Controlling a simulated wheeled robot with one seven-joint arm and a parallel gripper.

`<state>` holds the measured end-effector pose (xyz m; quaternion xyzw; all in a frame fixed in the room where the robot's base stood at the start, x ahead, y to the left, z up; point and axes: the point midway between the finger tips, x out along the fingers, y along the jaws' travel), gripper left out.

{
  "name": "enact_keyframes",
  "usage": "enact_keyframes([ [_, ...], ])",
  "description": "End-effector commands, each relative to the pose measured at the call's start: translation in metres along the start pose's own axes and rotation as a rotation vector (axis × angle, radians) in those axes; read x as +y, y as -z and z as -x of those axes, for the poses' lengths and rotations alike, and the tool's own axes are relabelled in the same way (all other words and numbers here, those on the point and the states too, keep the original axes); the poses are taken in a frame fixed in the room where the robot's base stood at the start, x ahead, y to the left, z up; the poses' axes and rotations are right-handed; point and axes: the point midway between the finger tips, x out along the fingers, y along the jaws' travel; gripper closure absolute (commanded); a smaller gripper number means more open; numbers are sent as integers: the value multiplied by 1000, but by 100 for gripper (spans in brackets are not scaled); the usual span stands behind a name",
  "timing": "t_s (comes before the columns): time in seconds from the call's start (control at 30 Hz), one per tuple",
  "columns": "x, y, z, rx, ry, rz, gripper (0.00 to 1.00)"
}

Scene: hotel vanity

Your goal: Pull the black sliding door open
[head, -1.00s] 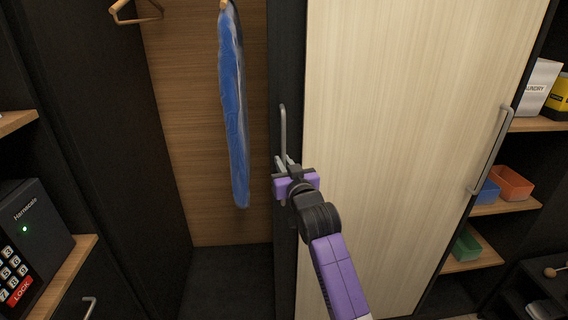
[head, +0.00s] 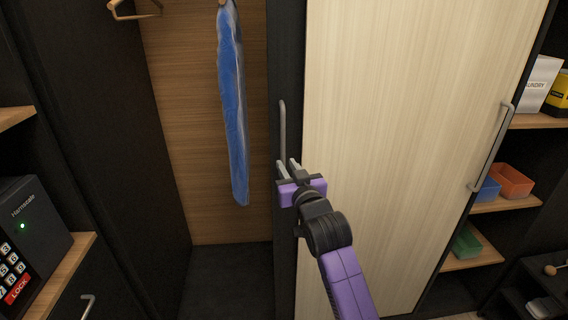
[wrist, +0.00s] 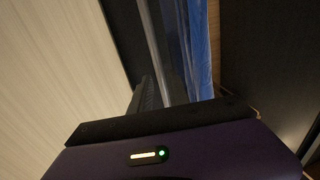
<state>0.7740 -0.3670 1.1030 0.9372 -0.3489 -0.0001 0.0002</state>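The black sliding door (head: 286,60) shows as a narrow dark vertical strip between the open closet bay and the pale wood door. Its grey vertical bar handle (head: 282,125) is on this strip. My gripper (head: 288,166) is at the handle's lower part, with its two fingers apart. The fingers hide the handle's lower end, and I cannot tell whether they touch it. In the wrist view, a dark ridged finger (wrist: 148,94) lies beside a grey upright bar, with the black door surface behind.
The pale wood door (head: 400,120), with its own grey handle (head: 493,150), stands right of my gripper. A blue garment (head: 232,105) hangs in the bay to the left. A safe (head: 32,235) is at far left; shelves with boxes (head: 510,182) are at right.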

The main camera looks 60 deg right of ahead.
Motion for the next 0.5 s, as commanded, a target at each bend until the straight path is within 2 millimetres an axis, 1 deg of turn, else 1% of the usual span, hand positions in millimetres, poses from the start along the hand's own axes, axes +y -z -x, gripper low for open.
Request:
enact_keyframes([
  [0.03,0,-2,9,1,0,1,78],
  [0.1,0,-1,19,1,1,1,78],
  [0.2,0,-1,29,1,1,0,78],
  [0.33,0,0,35,1,0,-1,78],
  [0.5,0,1,36,1,0,-1,78],
])
